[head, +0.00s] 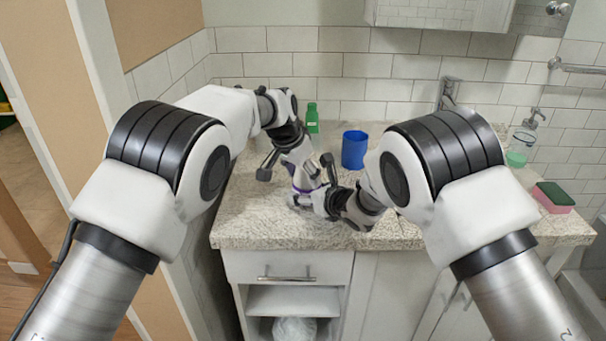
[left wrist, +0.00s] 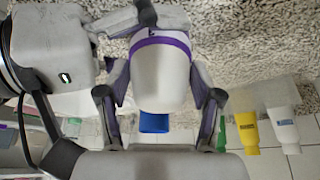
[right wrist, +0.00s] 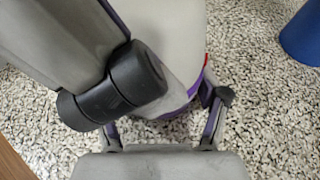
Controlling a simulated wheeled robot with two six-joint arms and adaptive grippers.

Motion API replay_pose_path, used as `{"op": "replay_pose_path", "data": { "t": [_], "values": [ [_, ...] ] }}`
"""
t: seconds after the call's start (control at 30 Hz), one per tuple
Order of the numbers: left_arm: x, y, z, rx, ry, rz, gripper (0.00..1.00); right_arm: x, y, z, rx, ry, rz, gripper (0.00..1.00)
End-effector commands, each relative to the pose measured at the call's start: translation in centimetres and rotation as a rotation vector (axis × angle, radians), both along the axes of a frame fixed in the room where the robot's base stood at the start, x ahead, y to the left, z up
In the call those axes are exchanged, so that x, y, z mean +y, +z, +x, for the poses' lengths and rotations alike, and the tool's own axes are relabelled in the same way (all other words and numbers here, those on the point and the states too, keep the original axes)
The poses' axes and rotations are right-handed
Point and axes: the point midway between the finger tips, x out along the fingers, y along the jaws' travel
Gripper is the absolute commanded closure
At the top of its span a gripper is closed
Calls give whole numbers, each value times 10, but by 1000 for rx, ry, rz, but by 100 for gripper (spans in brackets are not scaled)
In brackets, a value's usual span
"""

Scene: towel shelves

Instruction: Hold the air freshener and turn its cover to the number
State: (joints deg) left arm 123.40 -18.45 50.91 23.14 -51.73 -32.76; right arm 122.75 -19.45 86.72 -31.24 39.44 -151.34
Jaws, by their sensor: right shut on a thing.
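The air freshener (head: 303,180) is white with a purple band and stands on the speckled counter in the head view, largely hidden by my grippers. In the left wrist view its white cover (left wrist: 160,80) lies between the fingers of my left gripper (left wrist: 160,98), which looks open around it. My left gripper (head: 303,170) is at its upper part in the head view. My right gripper (head: 308,199) is shut on its lower part, near the band. In the right wrist view the freshener (right wrist: 185,35) is partly covered by a dark-jointed gripper link.
A blue cup (head: 354,149) and a green bottle (head: 312,118) stand behind on the counter (head: 275,232). Yellow (left wrist: 248,132) and white (left wrist: 283,128) bottles show in the left wrist view. A soap dispenser (head: 521,145) and sponge (head: 553,196) are at right. A tiled wall closes the back.

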Motion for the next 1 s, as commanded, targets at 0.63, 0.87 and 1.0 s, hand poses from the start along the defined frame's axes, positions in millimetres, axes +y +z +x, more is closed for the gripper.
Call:
{"op": "replay_pose_path", "data": {
  "t": [0.63,0.87,1.0],
  "values": [
    [-2,-1,-1,1,133,-2,22,0,-1,-1,2,1,-1,72],
    [-2,-1,-1,1,127,-2,22,0,-1,0,2,0,-1,72],
    [0,-1,0,4,58,0,22,0,-1,0,2,0,-1,72]
  ]
}}
